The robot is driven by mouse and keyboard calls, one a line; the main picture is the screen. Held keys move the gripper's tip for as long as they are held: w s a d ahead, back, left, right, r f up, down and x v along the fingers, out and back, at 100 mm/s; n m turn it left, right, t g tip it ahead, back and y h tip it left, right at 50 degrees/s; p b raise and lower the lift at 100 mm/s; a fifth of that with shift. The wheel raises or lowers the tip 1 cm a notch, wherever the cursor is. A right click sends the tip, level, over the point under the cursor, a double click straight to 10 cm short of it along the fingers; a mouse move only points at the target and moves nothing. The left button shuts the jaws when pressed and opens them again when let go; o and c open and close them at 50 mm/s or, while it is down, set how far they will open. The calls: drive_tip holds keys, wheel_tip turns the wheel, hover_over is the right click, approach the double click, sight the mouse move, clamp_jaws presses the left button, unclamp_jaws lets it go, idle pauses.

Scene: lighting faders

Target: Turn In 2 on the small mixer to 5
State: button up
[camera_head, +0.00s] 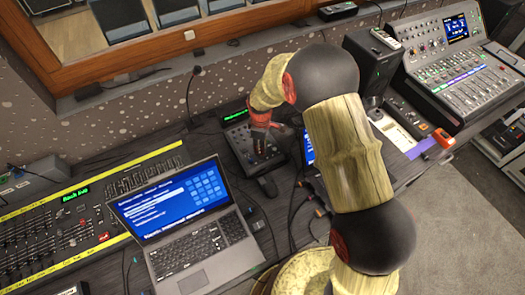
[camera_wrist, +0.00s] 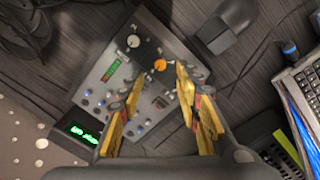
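The small mixer (camera_head: 238,137) lies on the desk behind the laptop. In the head view my gripper (camera_head: 262,138) partly covers the panel.
A laptop (camera_head: 185,225) stands open at the front, and a dark mouse (camera_head: 267,186) lies near the mixer. A large fader desk (camera_head: 60,225) is at left, a bigger mixer (camera_head: 465,70) at right. Cables run across the desk.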

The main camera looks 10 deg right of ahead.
wheel_tip(320, 180, up, 6)
drive_tip(key=shift+s, duration=0.3)
drive_tip(key=shift+a, duration=0.1)
idle(0.4)
